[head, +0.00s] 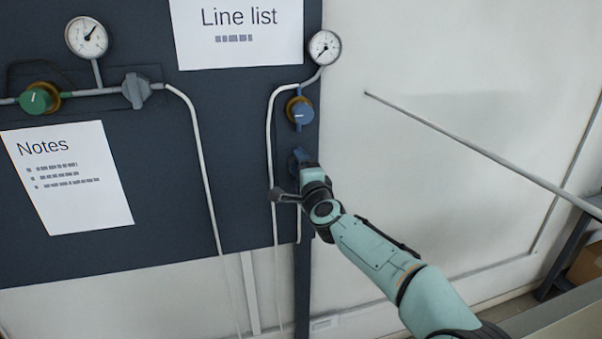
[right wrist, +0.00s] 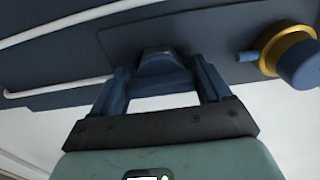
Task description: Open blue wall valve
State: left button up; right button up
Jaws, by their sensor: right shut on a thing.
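The blue line runs down the right part of the dark wall panel. Its upper blue knob with a brass collar (head: 300,112) sits just below a gauge and also shows at the right of the right wrist view (right wrist: 300,66). Below it is a dark blue-grey valve handle (right wrist: 160,64), mostly hidden by my gripper in the head view. My right gripper (head: 300,164) reaches the panel there. In the right wrist view its two blue fingers (right wrist: 162,84) stand on either side of this handle, shut on it. My left gripper is not in view.
A gauge (head: 325,47) stands above the upper blue knob. At left, a green knob (head: 37,99), a grey valve handle (head: 136,90) and another gauge (head: 87,37) share a pipe. A Notes sheet (head: 68,178) and a Line list sheet (head: 237,32) hang on the panel.

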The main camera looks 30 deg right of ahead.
dwell(0.4)
jog(key=o, duration=1)
jog(key=shift+c, duration=0.2)
jog(key=b+v, duration=0.3)
jog(key=v, duration=1)
jog(key=shift+s+a, duration=0.15)
